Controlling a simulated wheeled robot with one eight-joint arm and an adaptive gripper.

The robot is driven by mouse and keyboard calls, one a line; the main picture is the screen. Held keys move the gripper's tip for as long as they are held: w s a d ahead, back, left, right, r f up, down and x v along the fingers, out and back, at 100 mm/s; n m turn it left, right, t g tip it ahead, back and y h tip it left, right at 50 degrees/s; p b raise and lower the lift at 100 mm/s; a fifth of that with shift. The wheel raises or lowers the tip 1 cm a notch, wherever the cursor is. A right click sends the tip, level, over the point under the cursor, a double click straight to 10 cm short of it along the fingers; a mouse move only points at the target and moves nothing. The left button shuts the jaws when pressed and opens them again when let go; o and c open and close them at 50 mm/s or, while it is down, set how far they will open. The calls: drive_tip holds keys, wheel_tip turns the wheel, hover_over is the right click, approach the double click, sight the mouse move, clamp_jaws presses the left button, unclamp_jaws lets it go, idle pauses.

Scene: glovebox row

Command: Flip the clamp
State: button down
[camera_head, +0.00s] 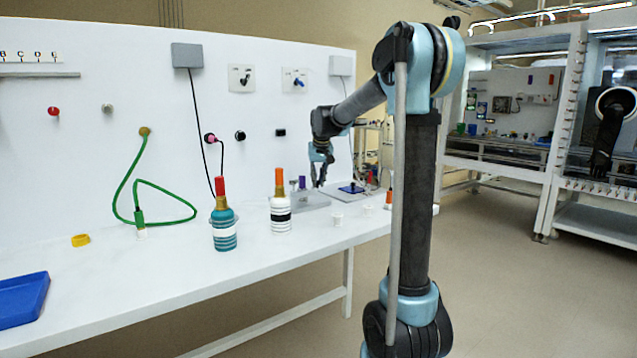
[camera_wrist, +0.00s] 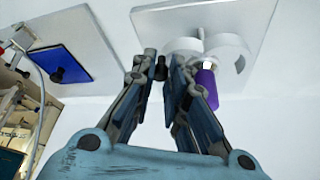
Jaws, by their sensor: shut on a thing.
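The clamp (camera_wrist: 205,45) is a pale fixture with rounded cheeks and a purple handle (camera_wrist: 206,78). It stands on a light grey plate (camera_wrist: 255,15); in the head view its purple part (camera_head: 302,182) shows small on the bench. My gripper (camera_wrist: 164,62) is over the plate's edge, its fingers close together on a small black piece (camera_wrist: 161,69). This looks like a part of the clamp, but how it joins is hidden. The purple handle is right of the fingers, partly covered by the right one. In the head view my gripper (camera_head: 319,172) is low over the plate.
A second plate with a blue pad (camera_wrist: 60,62) and a black knob lies left of the clamp. The wall panel (camera_head: 110,100) rises behind.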

drive_tip(key=n, duration=0.1)
drive_tip(key=w+n+y, duration=0.1)
drive_tip(key=n, duration=0.1)
drive_tip(key=shift+w+a+n, duration=0.2)
drive_tip(key=shift+a+n, duration=0.1)
drive_tip(key=shift+w+a+n+g+y, duration=0.25)
drive_tip(key=shift+n+y, duration=0.15)
drive_tip(key=shift+n, duration=0.4)
drive_tip(key=shift+w+a+n+g+y, duration=0.15)
drive_tip(key=shift+a+n+g+y, duration=0.2)
drive_tip(key=shift+n, duration=0.45)
drive_tip(key=shift+d, duration=0.1)
drive_tip(key=c, duration=1.6)
unclamp_jaws()
drive_tip(key=shift+o, duration=0.2)
drive_tip(key=v, duration=0.8)
